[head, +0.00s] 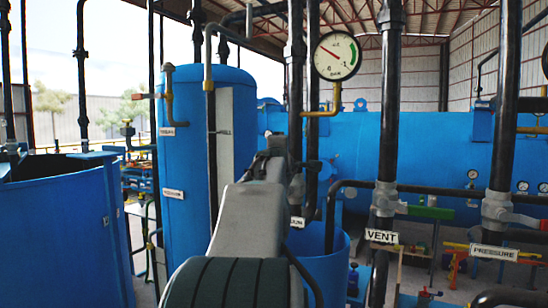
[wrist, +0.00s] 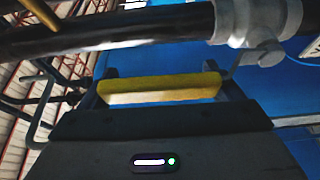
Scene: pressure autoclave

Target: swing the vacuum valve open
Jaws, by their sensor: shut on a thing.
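The vacuum valve (head: 297,188) is a grey fitting on a black vertical pipe, with a partly hidden white label ending in "UUM" (head: 297,222). In the wrist view its grey body (wrist: 255,20) is at the upper right. A grey stem runs from it to a yellow handle (wrist: 160,88). My gripper (wrist: 165,86) is shut on this handle, which lies across between the two fingers. In the head view my gripper (head: 277,143) is beside the vacuum pipe, and my arm hides the handle and part of the label.
The vent valve (head: 385,198) and the pressure valve (head: 495,208) stand on black pipes to the right. A pressure gauge (head: 337,56) hangs above. A tall blue tank (head: 190,120) is at the left, and a big blue horizontal vessel (head: 440,140) is behind the pipes.

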